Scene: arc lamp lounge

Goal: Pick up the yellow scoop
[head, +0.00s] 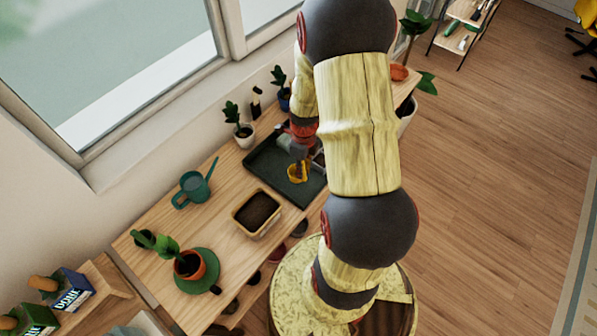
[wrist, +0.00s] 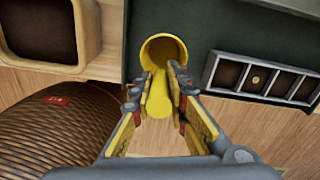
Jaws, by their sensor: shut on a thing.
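The yellow scoop (head: 297,173) shows in the head view over the dark green tray (head: 265,165). In the wrist view the yellow scoop (wrist: 165,54) has its round open end up, over the tray's near edge, with its handle towards me. My gripper (wrist: 166,84) is shut on the scoop, with one finger on each side of its handle. In the head view my gripper (head: 299,157) is partly hidden by my arm. I cannot tell whether the scoop still touches the tray.
A soil-filled planter (head: 257,213), a green watering can (head: 195,186) and a potted cactus (head: 190,265) on a saucer stand on the wooden table. A seedling tray (wrist: 263,79) lies right in the wrist view. Small potted plants stand by the window.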

